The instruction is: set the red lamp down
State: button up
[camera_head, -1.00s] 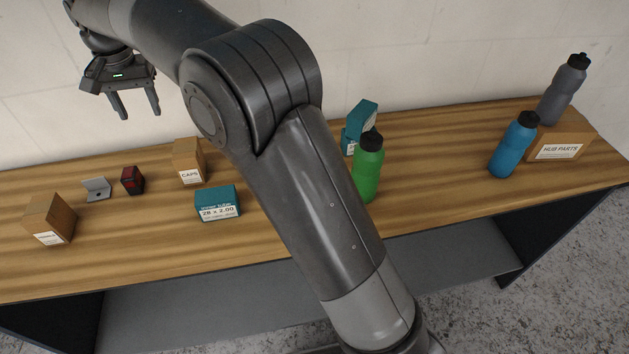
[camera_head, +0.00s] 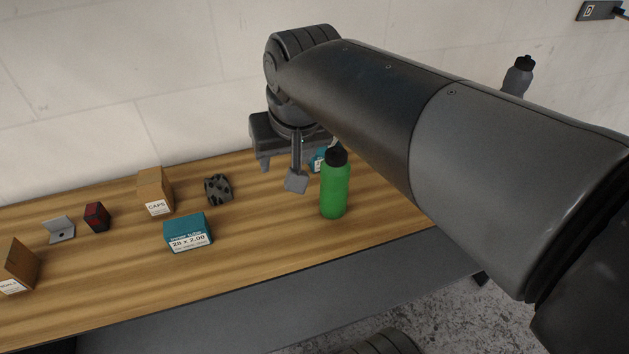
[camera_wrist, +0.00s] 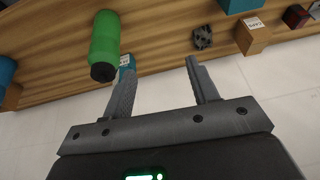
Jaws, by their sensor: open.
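The red lamp (camera_head: 97,217) is a small dark block with a red face. It stands on the wooden bench top at the left, between a grey metal bracket and the CAPS box. It also shows at the upper right edge of the wrist view (camera_wrist: 296,16). My gripper (camera_head: 280,172) is open, with nothing between its fingers. It is over the back part of the bench, well to the right of the lamp and just left of the green bottle. In the wrist view the two fingers (camera_wrist: 160,68) are spread apart.
A green bottle (camera_head: 334,188) stands close to my gripper, with a teal box (camera_head: 317,160) partly hidden behind it. A dark perforated part (camera_head: 218,190), the CAPS box (camera_head: 156,192), a teal tube box (camera_head: 188,233), the bracket (camera_head: 60,229) and a brown box (camera_head: 21,266) stand farther left.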

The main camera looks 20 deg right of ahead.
jog(key=s+d+f+t, duration=0.1)
jog(key=s+d+f, duration=0.3)
jog(key=s, duration=0.3)
jog(key=shift+s+f+h, duration=0.3)
jog(key=shift+f, duration=0.45)
dwell(0.4)
